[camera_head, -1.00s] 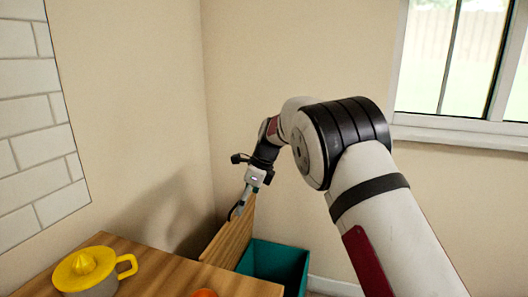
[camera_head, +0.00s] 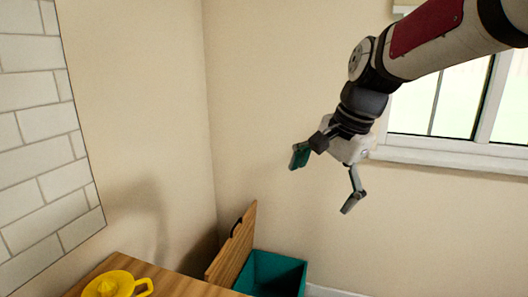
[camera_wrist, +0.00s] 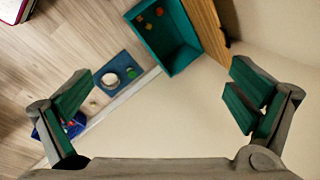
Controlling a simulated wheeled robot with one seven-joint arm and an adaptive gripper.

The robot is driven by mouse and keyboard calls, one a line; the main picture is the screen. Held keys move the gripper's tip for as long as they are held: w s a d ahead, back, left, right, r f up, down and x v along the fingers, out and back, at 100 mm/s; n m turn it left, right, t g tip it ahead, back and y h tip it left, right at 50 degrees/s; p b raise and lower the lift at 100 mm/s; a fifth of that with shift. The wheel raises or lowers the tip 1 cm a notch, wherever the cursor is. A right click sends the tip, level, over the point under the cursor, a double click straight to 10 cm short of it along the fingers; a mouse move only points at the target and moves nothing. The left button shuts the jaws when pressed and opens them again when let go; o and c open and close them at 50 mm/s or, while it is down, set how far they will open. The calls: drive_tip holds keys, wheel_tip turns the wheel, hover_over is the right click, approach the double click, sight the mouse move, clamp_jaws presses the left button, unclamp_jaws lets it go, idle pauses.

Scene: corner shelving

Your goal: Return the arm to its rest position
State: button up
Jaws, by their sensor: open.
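My gripper (camera_head: 324,180) is open and empty, high in front of the corner wall, with its two fingers spread wide. In the wrist view both fingers of my gripper (camera_wrist: 163,100) show apart, with nothing between them. My arm reaches in from the upper right of the head view, across part of the window.
A teal bin (camera_head: 274,272) stands on the floor below, beside an upright wooden board (camera_head: 232,248); small items lie inside it in the wrist view (camera_wrist: 166,38). A yellow juicer (camera_head: 115,285) sits on the wooden counter (camera_head: 170,279). A blue object with a round opening (camera_wrist: 119,73) lies on the floor.

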drive_tip(key=s+d+r+n+h+p, duration=0.1)
drive_tip(key=s+d+n+p, duration=0.1)
drive_tip(key=s, duration=0.7)
drive_tip(key=s+d+r+n+p, duration=0.1)
drive_tip(key=s+d+n+p, duration=0.2)
drive_tip(key=s, duration=0.7)
drive_tip(key=s+d+r+n+t+h+p, duration=0.1)
drive_tip(key=s+n, duration=0.4)
drive_tip(key=s, duration=0.5)
drive_tip(key=shift+d+r+h+p, duration=0.3)
drive_tip(key=shift+d+r+p, duration=0.15)
drive_tip(key=shift+d+p, duration=0.75)
drive_tip(key=shift+s, duration=0.1)
